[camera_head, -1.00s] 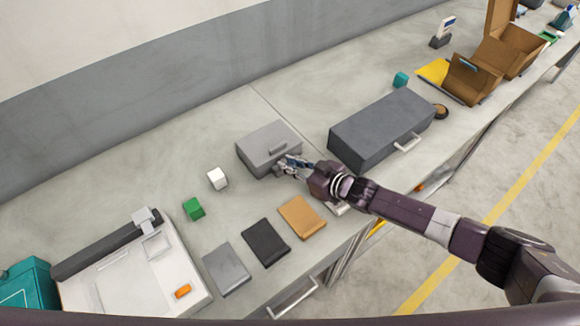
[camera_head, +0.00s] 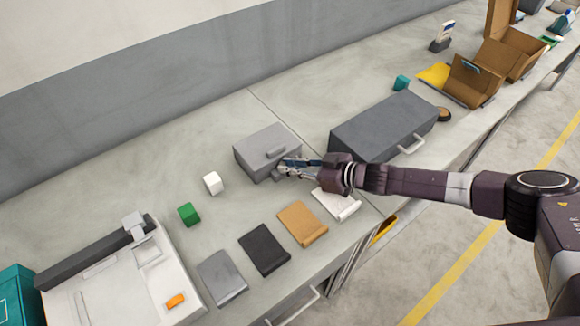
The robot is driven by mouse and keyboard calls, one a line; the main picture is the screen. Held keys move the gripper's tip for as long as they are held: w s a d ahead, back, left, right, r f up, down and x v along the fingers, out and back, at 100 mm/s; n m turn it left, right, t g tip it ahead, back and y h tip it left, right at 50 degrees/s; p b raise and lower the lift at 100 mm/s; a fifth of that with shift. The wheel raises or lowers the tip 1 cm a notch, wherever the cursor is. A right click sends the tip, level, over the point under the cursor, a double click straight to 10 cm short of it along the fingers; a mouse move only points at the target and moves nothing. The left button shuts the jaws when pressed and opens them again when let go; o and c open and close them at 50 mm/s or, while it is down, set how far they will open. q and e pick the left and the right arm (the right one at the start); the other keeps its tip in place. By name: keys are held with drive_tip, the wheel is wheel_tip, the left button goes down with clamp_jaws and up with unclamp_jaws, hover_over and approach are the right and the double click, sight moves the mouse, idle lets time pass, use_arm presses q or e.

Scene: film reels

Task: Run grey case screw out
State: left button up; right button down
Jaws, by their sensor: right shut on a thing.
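The grey case (camera_head: 262,146), a small box with a handle on its lid, sits on the bench at the middle of the head view. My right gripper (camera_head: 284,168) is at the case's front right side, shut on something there. The fingers cover what they hold; it is likely the case screw, but it is too small and hidden to make out. My left gripper is not in view.
A larger dark grey case (camera_head: 383,124) stands close to the right of my gripper. White (camera_head: 213,183) and green (camera_head: 188,214) cubes lie to the left. Flat grey, black (camera_head: 264,249), tan (camera_head: 302,223) and white (camera_head: 337,203) pieces lie along the front.

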drive_tip(key=shift+a+r, duration=0.15)
drive_tip(key=shift+a, duration=0.05)
drive_tip(key=c, duration=1.9)
unclamp_jaws()
drive_tip(key=shift+d, duration=0.15)
drive_tip(key=shift+v, duration=3.9)
drive_tip(key=shift+s, duration=0.1)
